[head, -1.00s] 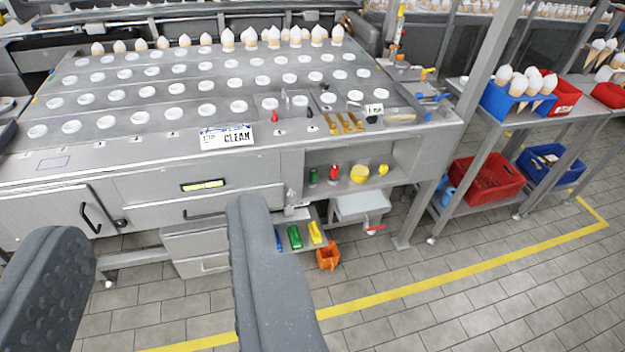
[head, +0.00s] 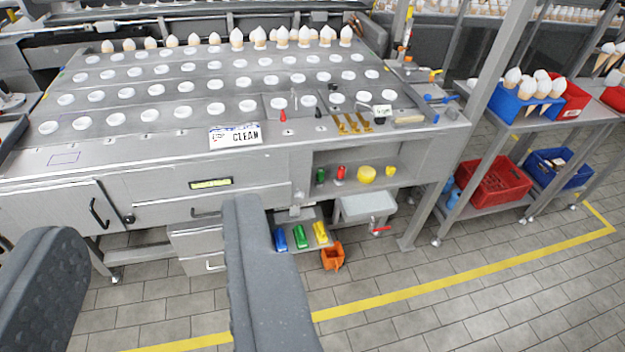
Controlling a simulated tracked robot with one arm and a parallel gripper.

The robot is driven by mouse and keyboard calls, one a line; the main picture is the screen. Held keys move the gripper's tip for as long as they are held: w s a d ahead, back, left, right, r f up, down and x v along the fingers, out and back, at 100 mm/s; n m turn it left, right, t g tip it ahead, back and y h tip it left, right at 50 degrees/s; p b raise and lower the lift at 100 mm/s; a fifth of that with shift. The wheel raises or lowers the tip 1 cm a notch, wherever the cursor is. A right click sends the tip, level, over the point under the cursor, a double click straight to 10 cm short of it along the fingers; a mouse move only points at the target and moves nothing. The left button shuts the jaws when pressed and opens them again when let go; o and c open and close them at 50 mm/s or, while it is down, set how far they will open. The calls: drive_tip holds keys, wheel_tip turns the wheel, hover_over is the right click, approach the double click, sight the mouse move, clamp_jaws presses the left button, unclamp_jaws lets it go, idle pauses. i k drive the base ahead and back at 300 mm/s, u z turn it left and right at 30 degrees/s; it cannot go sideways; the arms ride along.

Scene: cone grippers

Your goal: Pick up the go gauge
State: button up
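No object is clearly marked as the go gauge. A small green piece (head: 320,177) and a small red piece (head: 341,173) stand side by side on the open shelf under the machine top, and either could be a gauge; they are too small to tell. A yellow pot (head: 367,174) and a smaller yellow piece (head: 390,171) are right of them. My gripper (head: 145,225) is open, with its two grey fingers wide apart in the foreground and nothing between them. The right finger's tip appears below and left of the shelf pieces; I am well short of them.
A lower tray holds blue (head: 280,240), green (head: 299,237) and yellow (head: 320,233) blocks, with an orange bin (head: 333,256) beside it. A CLEAN sign (head: 235,136) is on the machine top. A grey post (head: 455,150) stands right of the shelf. The tiled floor in front is clear.

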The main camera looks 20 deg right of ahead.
sight(319, 181)
drive_tip(key=u, duration=2.55)
drive_tip(key=k, duration=1.45)
drive_tip(key=z, duration=2.05)
drive_tip(key=i, duration=1)
drive_tip(key=z, duration=0.05)
